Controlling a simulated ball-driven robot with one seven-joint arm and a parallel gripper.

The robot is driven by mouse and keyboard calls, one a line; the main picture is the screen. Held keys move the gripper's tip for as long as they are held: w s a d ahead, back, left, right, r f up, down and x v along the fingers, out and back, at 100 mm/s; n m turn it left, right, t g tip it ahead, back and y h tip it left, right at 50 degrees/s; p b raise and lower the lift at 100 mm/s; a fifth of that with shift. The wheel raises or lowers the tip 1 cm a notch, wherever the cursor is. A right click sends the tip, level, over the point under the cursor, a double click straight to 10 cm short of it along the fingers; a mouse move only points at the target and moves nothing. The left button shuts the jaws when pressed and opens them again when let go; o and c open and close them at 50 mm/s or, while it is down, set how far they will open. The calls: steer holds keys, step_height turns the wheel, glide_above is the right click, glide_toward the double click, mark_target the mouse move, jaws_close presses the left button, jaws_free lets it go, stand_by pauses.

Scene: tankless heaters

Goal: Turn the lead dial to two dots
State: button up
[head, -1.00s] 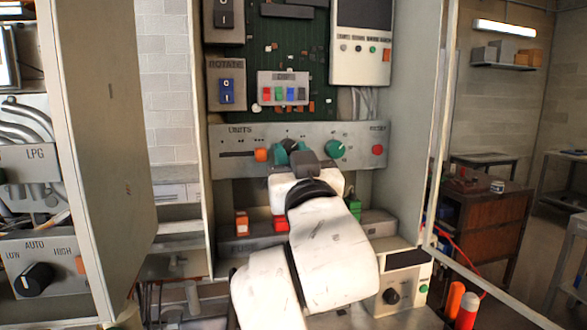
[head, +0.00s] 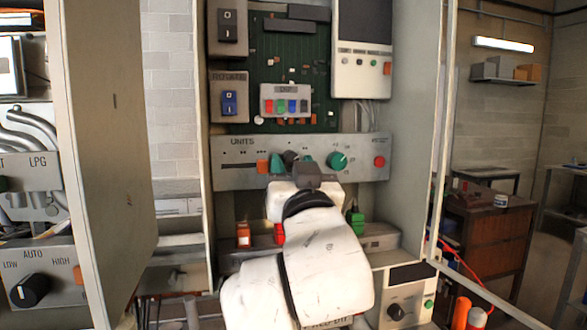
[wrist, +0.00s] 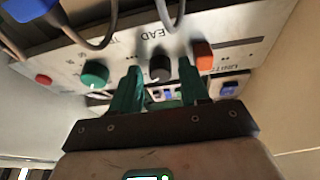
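The lead dial (wrist: 160,68) is a dark knob on a grey panel, under the word LEAD in the wrist view. My gripper (wrist: 159,72) has its two green fingers apart, one on each side of the dial, with small gaps showing. In the head view the dark dial (head: 290,157) shows only partly above my gripper (head: 292,163). Small dots are printed on the panel around it. I cannot tell which mark the dial points to.
An orange block (wrist: 203,55) sits close beside one finger, and a green knob (wrist: 95,73) stands on the other side. A red button (head: 379,161) is at the panel's right end. Cables (wrist: 95,25) cross the top of the wrist view. The cabinet's open door (head: 110,150) stands at left.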

steer(key=shift+o, duration=0.7)
steer(key=b+v, duration=0.2)
steer(key=v, duration=0.8)
steer(key=shift+s, duration=0.35)
steer(key=shift+d+f, duration=0.15)
